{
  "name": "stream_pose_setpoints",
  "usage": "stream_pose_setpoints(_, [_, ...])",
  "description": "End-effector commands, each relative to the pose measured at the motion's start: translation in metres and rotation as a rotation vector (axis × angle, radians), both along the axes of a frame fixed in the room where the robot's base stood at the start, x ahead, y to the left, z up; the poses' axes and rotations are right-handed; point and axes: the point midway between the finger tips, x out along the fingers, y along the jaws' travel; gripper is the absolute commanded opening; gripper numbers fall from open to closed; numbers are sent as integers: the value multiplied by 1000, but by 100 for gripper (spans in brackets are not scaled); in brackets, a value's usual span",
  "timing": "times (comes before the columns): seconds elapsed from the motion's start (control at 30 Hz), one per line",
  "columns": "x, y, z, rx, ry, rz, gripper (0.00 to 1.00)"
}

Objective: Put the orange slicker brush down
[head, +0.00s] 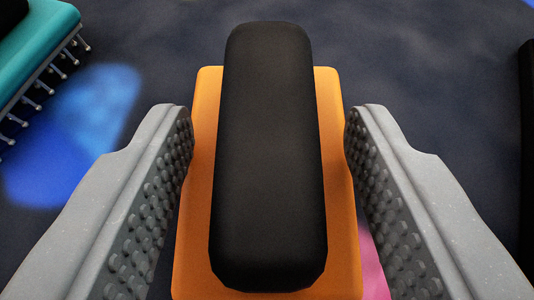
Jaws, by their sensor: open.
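The orange slicker brush (335,140) is in the middle of the head view, an orange block with a thick black handle (268,150) on top running away from me. My gripper (268,120) is open, with one grey studded finger on each side of the brush. The left finger is very near the orange edge, and the right finger is close to the other edge. I cannot tell whether either finger touches it. The underside of the brush is hidden.
A teal brush (38,55) with metal pins is at the upper left. A dark surface (430,90) with a blue patch (85,130) lies around. A pink patch (374,270) shows beside the orange brush at lower right. A black object (527,150) stands at the right edge.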

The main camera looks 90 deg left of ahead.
Motion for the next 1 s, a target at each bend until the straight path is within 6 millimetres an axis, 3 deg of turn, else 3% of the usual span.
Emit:
stream_pose_setpoints(0.17, [1, -13, 9, 0, 0, -2, 47])
stream_pose_setpoints(0.7, [1, -91, 51, -1, -2, -4, 47])
stream_pose_setpoints(1.0, [0, -106, 58, 2, 0, -1, 47])
